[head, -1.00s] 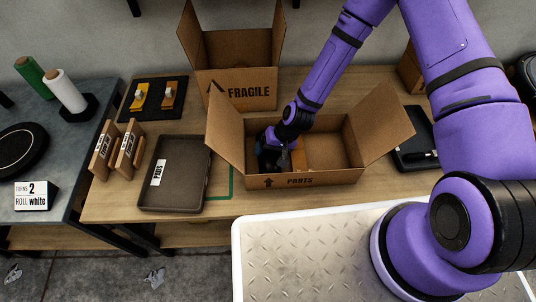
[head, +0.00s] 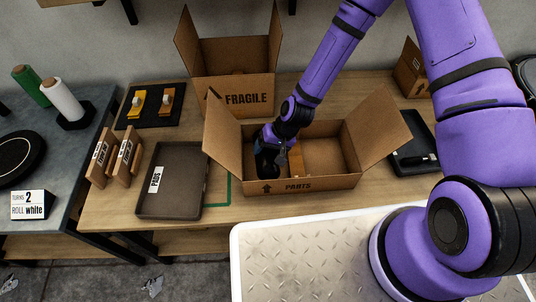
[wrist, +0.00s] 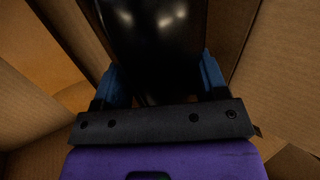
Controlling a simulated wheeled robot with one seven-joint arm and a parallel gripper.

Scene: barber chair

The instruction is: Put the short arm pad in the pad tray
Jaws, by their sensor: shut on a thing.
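My gripper (head: 266,160) is down inside the open cardboard PARTS box (head: 330,182), near its left side. In the wrist view, its blue fingers (wrist: 158,85) are shut on a glossy black arm pad (wrist: 155,35), one finger on each side. The pad's far end runs out of that view, so I cannot tell its full length or whether it touches the box floor. The pad tray (head: 178,190), a shallow grey-brown tray labelled PADS, lies empty on the wooden bench left of the box.
The PARTS box's raised side flaps (head: 380,128) flank my arm, and a cardboard divider (head: 296,160) stands beside my gripper. A FRAGILE box (head: 240,92) is behind. Wooden blocks (head: 112,158) stand left of the tray. A dark tray (head: 412,160) lies at right.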

